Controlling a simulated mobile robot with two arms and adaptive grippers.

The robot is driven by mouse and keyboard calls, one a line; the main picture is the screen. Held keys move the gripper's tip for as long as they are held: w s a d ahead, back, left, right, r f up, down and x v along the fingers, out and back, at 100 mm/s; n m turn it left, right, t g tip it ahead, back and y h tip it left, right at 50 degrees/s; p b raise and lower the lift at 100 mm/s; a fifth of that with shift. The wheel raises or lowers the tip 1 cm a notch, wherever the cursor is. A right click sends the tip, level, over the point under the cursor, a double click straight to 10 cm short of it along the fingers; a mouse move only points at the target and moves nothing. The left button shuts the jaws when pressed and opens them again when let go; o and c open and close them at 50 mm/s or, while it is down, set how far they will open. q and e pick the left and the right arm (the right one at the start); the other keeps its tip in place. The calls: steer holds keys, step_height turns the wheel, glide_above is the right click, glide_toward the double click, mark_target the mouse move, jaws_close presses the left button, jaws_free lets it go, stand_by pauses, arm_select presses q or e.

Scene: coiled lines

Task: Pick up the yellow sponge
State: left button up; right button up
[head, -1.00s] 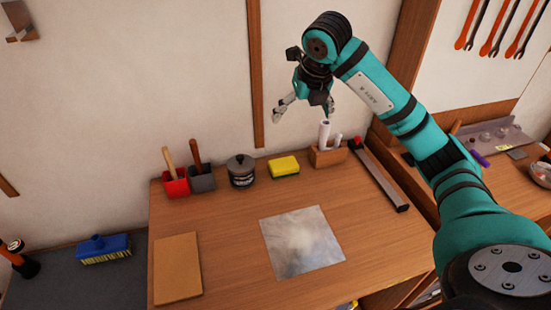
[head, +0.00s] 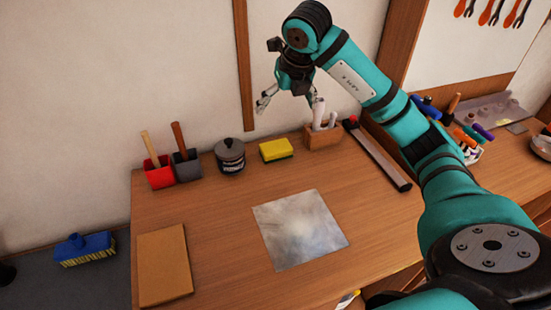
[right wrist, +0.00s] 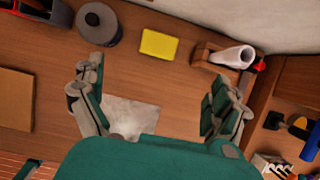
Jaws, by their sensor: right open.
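The yellow sponge (head: 276,149) has a dark underside and lies on the wooden table near its back edge, between a dark lidded pot and a wooden holder. It also shows in the right wrist view (right wrist: 159,44), beyond and between my fingers. My right gripper (head: 286,103) is open and empty, in the air over the back of the table, above the sponge. In the right wrist view my right gripper (right wrist: 160,95) has its two fingers wide apart. My left gripper is not in view.
The dark pot (head: 230,157) stands left of the sponge, and the wooden holder (head: 323,135) with white rolls stands right. A red box (head: 158,175) and a grey box (head: 187,168) hold handles. A grey sheet (head: 299,229) and a brown board (head: 164,266) lie in front.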

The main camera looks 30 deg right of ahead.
step_height(320, 180, down, 4)
steer(key=b, duration=0.3)
steer(key=p, duration=0.2)
glide_toward(276, 146)
steer(key=x, duration=0.5)
steer(key=shift+s+a+f, duration=0.15)
steer(key=shift+p+x, duration=0.75)
steer(key=shift+x, duration=1.95)
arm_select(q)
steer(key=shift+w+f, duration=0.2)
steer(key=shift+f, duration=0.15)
arm_select(e)
steer(key=c, duration=0.7)
steer(key=shift+c, duration=0.2)
